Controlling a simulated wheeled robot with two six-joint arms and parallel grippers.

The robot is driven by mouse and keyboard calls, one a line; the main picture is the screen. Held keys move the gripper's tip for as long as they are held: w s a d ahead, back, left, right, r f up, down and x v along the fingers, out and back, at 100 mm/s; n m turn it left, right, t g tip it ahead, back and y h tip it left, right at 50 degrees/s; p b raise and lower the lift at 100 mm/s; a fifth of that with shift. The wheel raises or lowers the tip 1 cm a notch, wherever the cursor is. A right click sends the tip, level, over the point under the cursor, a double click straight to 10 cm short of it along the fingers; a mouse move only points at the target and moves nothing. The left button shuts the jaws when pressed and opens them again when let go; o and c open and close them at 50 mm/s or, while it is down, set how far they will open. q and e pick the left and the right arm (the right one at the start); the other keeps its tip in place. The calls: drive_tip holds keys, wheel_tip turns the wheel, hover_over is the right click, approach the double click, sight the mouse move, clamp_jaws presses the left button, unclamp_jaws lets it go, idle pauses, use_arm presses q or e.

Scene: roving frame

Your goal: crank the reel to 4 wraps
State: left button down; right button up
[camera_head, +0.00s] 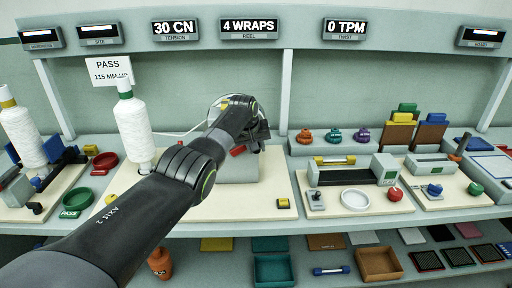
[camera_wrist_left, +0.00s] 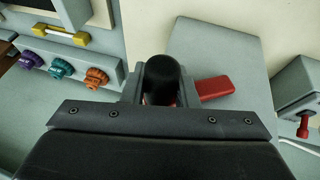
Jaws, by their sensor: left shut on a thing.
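The reel display (camera_head: 248,28) on the back rail reads 4 WRAPS. My left arm reaches across the head view, and its gripper (camera_head: 258,138) is at the reel station, beside the grey housing (camera_head: 238,170). In the left wrist view the gripper is shut on a black rounded crank knob (camera_wrist_left: 160,78). A red lever (camera_wrist_left: 215,87) sticks out beside the knob. A pale round rim, probably the reel (camera_head: 219,103), shows only partly behind my wrist; the rest is hidden by the arm. My right gripper is not in view.
A white yarn cone (camera_head: 133,130) stands left of the station under a PASS card (camera_head: 110,70). Another cone (camera_head: 22,135) is farther left. A tester with a yellow bar (camera_head: 335,160) and a white dish (camera_head: 356,199) lie to the right. A lower shelf holds trays.

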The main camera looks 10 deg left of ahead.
use_arm(q)
drive_tip(key=c, duration=1.1)
unclamp_jaws()
drive_tip(key=shift+d, duration=0.15)
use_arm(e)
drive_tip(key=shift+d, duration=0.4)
use_arm(q)
drive_tip(key=shift+r, duration=0.2)
drive_tip(key=shift+p+v, duration=0.4)
drive_tip(key=shift+v, duration=0.8)
drive_tip(key=shift+b+v, duration=1.65)
drive_tip(key=shift+v, duration=5.7)
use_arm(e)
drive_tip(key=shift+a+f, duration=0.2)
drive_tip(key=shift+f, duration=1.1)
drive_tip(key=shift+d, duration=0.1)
